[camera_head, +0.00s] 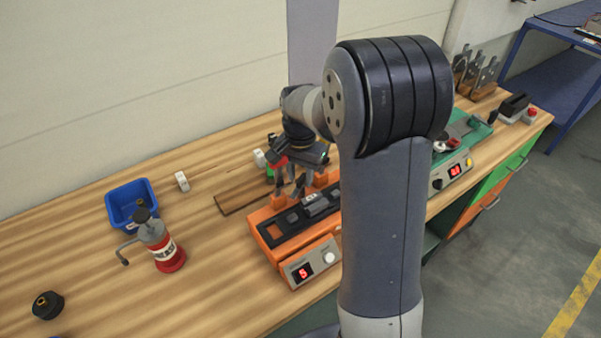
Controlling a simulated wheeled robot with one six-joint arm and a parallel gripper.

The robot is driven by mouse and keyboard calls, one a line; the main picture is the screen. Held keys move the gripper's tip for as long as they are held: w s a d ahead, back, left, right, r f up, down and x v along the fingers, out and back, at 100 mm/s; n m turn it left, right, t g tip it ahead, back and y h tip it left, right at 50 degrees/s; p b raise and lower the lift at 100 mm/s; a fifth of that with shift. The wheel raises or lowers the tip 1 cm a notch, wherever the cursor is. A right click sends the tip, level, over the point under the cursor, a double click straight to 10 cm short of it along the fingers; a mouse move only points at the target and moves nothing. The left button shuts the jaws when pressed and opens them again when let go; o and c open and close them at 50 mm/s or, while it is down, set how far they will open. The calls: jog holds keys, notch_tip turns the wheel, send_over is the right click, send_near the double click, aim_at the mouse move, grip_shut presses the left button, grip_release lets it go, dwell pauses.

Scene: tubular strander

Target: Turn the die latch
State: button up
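An orange machine (268,222) stands on the bench, with a black top plate (278,235), small grey-and-black parts on it and a front panel showing a red digit. I cannot single out the die latch; the small grey block (316,204) on the plate is too small to identify. My gripper (291,188) hangs over the back of the orange machine, pointing down. Its fingers look apart with nothing seen between them. Whether it touches any part of the machine cannot be told. My arm hides the machine's right end.
On the left are a blue bin (121,198), a red-and-grey canister (163,246) with a side handle, and a black round part (47,305). A white block (182,181) lies nearby. A green machine (470,133) stands right of my arm. The left bench front is mostly clear.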

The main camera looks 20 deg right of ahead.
aim_at(301, 179)
jog(key=shift+f, duration=0.1)
jog(key=shift+c, duration=0.5)
grip_shut()
jog(key=shift+n, duration=0.8)
jog(key=shift+o, duration=0.5)
grip_release()
notch_tip(301, 179, up, 11)
jog(key=b, duration=0.1)
